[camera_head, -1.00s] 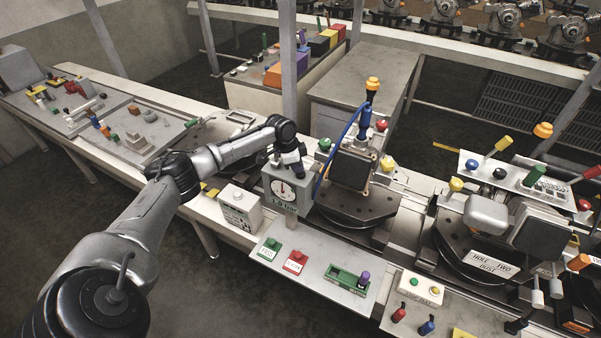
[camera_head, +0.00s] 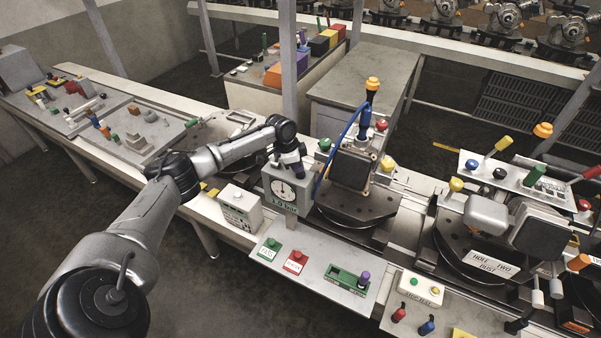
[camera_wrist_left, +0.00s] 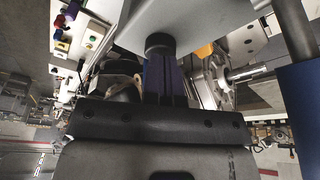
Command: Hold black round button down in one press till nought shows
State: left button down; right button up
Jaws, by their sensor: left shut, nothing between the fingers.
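A grey gauge box (camera_head: 285,196) with a round white dial and a small green readout below it stands on the conveyor bench. The needle and readout are too small to read surely. My left gripper (camera_head: 291,168) points down at the box's top, its fingers together and empty. In the left wrist view the closed fingers (camera_wrist_left: 161,62) meet a black round button (camera_wrist_left: 158,41) on the pale box face; they appear to touch it. How far it is pressed cannot be told. In the head view the gripper hides the button. My right gripper is not in view.
A black fixture block (camera_head: 352,170) with a blue hose stands close right of the gauge. A white box (camera_head: 240,208) stands left. A panel (camera_head: 318,276) with green and red buttons lies in front.

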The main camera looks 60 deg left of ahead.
pick_arm(q)
jog(key=shift+f, duration=0.45)
jog(key=shift+f+b, duration=0.2)
jog(key=shift+b, duration=0.1)
dwell(1.1)
dwell(0.8)
jog(key=shift+r, duration=0.1)
notch_tip(320, 180, up, 6)
jog(key=p, duration=0.6)
